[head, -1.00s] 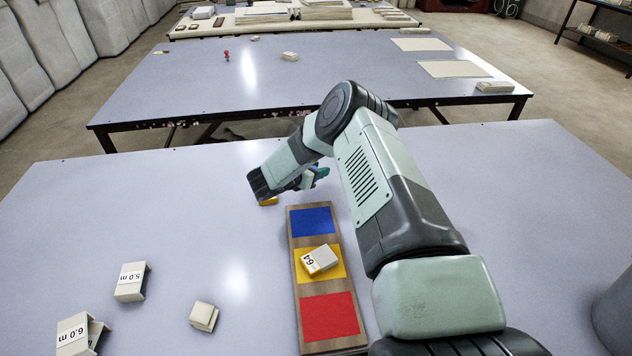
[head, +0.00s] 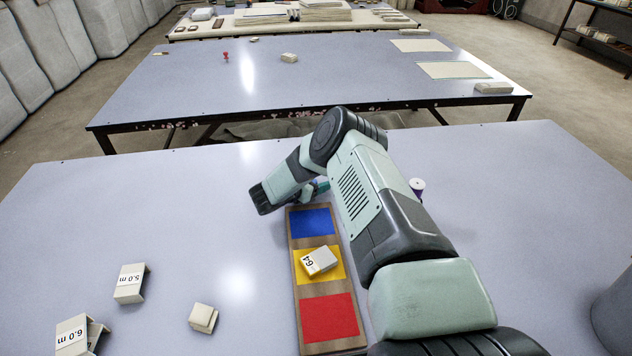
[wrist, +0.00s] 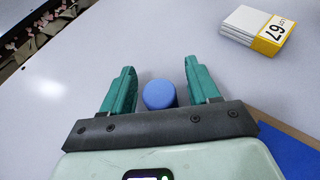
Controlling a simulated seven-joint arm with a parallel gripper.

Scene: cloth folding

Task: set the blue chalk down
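The blue chalk (wrist: 159,94) shows in the wrist view as a short round piece between my gripper's two teal fingers. My gripper (wrist: 160,88) is open, with a narrow gap between the chalk and each finger. I cannot tell how the chalk's underside meets the table. In the head view my gripper (head: 318,188) is low over the table, just beyond the blue end of the board, mostly behind my wrist. The chalk cannot be made out there.
The board (head: 318,284) has blue, yellow and red squares; a cloth block marked 64 (head: 319,261) lies on yellow. A white-topped purple spool (head: 418,188) stands beyond my arm. More blocks (head: 130,284) lie left.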

